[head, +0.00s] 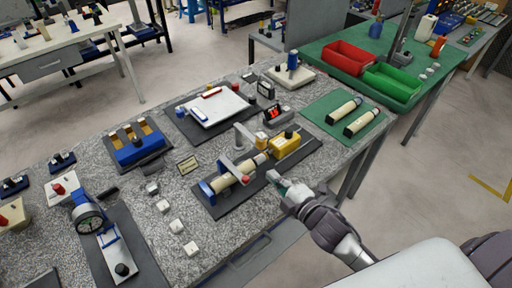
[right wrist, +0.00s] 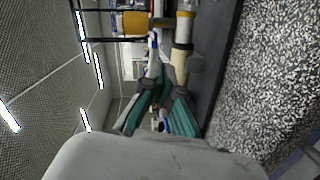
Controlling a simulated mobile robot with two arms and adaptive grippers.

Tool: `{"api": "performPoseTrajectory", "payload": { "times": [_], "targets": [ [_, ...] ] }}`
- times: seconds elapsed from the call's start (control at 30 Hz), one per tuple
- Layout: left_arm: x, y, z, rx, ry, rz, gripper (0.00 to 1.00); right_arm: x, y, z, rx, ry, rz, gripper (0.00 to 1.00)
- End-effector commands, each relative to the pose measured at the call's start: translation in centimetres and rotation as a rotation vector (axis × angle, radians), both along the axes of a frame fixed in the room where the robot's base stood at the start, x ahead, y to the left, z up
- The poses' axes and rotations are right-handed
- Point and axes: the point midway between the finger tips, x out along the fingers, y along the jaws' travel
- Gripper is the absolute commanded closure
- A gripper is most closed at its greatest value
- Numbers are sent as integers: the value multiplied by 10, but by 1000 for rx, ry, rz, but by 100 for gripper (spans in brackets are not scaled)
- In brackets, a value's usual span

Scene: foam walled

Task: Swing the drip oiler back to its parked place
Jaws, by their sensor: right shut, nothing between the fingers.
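The lathe-like fixture has a dark base (head: 222,208), a blue end block (head: 207,190), a cream cylinder (head: 228,181) and a yellow housing (head: 291,145). A thin grey arm with a red end (head: 245,179), which looks like the drip oiler, lies across above the cylinder. My right gripper (head: 281,184) is shut and empty, at the front right of the fixture, apart from the arm. In the right wrist view its teal fingers (right wrist: 163,100) point towards a cream cylinder (right wrist: 181,66); I cannot clearly make out the oiler there. My left gripper is out of view.
Small white blocks (head: 176,226) lie left of the fixture, and a gauge stand (head: 88,219) is further left. A green mat (head: 318,111) with two cylinders lies to the right.

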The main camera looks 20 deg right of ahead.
Motion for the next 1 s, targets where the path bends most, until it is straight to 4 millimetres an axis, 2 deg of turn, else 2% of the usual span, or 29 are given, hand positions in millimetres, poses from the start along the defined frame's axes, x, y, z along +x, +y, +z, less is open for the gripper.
{"api": "performPoseTrajectory", "payload": {
  "times": [0.1, 0.23, 0.7, 0.87, 1.0],
  "targets": [
    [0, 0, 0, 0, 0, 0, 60, 4, 8, 12, -100, -119, 100, 100],
    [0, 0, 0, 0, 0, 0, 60, 4, 14, 20, -158, -196, 163, 100],
    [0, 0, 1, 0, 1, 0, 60, 5, 17, 22, -176, -222, 182, 100],
    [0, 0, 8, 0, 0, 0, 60, 20, 23, 25, -173, -223, 181, 100],
    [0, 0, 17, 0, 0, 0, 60, 45, 34, 27, -172, -223, 180, 100]
  ]
}}
